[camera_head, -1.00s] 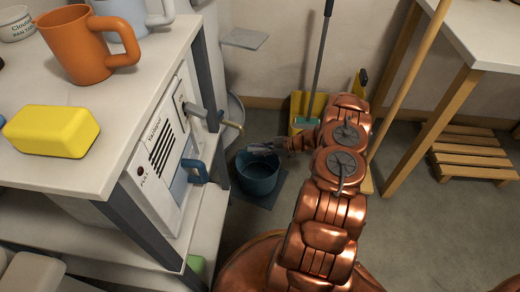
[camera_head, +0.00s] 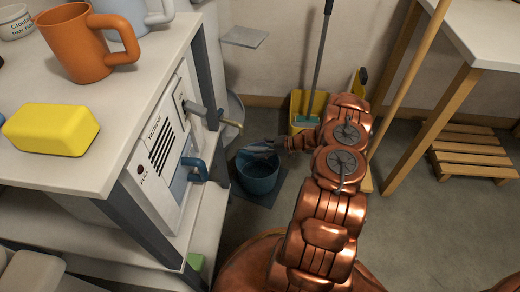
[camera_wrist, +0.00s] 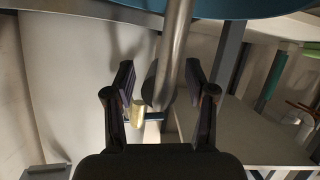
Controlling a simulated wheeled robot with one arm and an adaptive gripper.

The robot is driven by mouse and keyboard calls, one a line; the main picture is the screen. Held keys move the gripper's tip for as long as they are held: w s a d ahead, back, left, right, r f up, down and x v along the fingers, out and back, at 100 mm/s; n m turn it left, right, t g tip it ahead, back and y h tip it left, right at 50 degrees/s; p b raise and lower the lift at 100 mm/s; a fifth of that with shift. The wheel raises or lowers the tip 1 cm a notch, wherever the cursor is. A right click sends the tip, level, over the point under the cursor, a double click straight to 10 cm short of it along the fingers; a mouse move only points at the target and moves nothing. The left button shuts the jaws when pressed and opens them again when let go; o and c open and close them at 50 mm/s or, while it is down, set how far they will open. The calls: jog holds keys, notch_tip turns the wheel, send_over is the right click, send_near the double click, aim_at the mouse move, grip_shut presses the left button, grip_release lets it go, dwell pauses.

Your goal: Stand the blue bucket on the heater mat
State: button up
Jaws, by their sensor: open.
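The blue bucket (camera_head: 258,180) stands upright on a dark square mat (camera_head: 268,200) on the floor, beside the white bench unit. The mat shows around its front and right side. My gripper (camera_head: 257,148) is open at the top of the bucket and hides part of its rim. In the wrist view my fingers (camera_wrist: 160,82) are spread either side of a grey metal rod (camera_wrist: 178,45) with a dark rounded piece. I cannot tell whether the rod is the bucket's handle. A blue curved edge, seemingly the bucket (camera_wrist: 245,8), crosses the top.
A panelled machine (camera_head: 170,150) with a grey pipe and brass spout (camera_head: 230,124) is close left of the bucket. A yellow dustpan-like thing (camera_head: 302,103) and a broom stand behind. The bench (camera_head: 75,175) bears mugs and a yellow block.

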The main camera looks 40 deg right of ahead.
jog(key=v, duration=1.1)
jog(key=shift+s+d, duration=0.2)
jog(key=shift+s, duration=0.05)
jog(key=shift+r, duration=0.2)
